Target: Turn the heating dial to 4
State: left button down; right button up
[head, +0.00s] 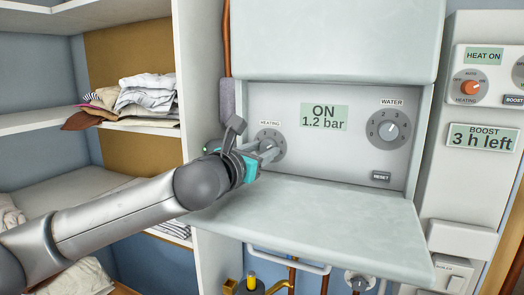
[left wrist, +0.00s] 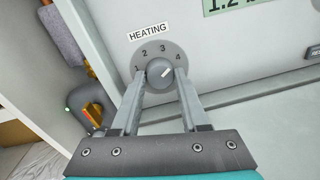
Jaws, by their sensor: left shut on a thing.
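The heating dial (left wrist: 160,71) is a grey round knob on a darker disc numbered 1 to 4, under a HEATING label (left wrist: 148,32). Its white mark slants up and right, roughly towards the 4. In the head view the dial disc (head: 272,137) is partly hidden by my left gripper (head: 268,150), which reaches it from the left. In the left wrist view the two fingers of my left gripper (left wrist: 160,78) are shut on the knob, one on each side. My right gripper is not in view.
A display (head: 324,117) reads ON, 1.2 bar. A WATER dial (head: 388,129) and a RESET button (head: 381,176) are to the right. A pale flap (head: 320,215) juts out below the panel. Shelves with folded cloth (head: 146,93) stand at left.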

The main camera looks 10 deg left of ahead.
pick_arm(q)
jog(key=shift+m, duration=1.1)
jog(key=shift+c, duration=2.1)
grip_release()
jog(key=b+v, duration=0.3)
jog(key=v, duration=1.2)
jog(key=shift+s+r, duration=0.1)
jog(key=shift+s, duration=0.1)
